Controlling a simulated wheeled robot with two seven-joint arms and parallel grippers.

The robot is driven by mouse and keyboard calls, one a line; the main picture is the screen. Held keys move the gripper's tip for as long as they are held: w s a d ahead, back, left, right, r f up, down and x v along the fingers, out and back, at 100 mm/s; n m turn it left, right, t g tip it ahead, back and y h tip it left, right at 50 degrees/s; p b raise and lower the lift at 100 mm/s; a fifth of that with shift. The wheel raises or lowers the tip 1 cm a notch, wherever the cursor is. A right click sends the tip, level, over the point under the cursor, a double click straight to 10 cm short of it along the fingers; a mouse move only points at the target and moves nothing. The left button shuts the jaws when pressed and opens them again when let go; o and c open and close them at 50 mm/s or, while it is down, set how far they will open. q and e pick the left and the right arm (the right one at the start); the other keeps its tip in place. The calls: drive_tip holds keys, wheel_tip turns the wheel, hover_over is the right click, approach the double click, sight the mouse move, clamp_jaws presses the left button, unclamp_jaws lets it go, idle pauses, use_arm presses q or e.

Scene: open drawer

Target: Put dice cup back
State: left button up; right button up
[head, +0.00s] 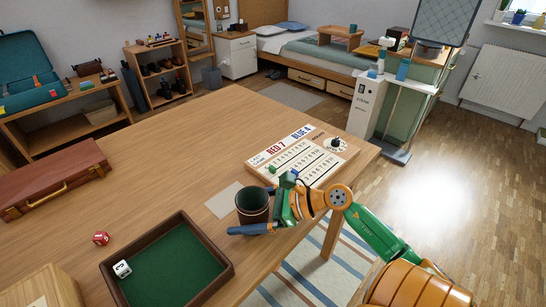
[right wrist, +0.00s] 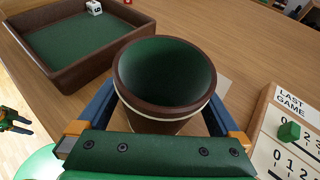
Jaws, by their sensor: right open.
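The dice cup (head: 253,208), brown with a green lining and a pale band, is upright with its mouth up. In the right wrist view, the empty-looking cup (right wrist: 165,80) sits between the two blue fingers of my right gripper (right wrist: 160,108). My right gripper (head: 252,218) is open around the cup, one finger on each side. A pale square (head: 223,200) lies on the table just left of the cup and partly behind it. Whether the cup's base touches the table is hidden. Part of my left gripper (right wrist: 15,122) seems to show at the right wrist view's left edge.
A green-lined dice tray (head: 222,257) holds a white die (head: 122,268). A red die (head: 101,238) lies left of it. A scoreboard (head: 312,150) with a green peg stands close behind my right gripper. A brown case (head: 55,180) lies far left. The table's middle is clear.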

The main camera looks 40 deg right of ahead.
drive_tip(key=v, duration=1.2)
drive_tip(key=shift+f, duration=0.1)
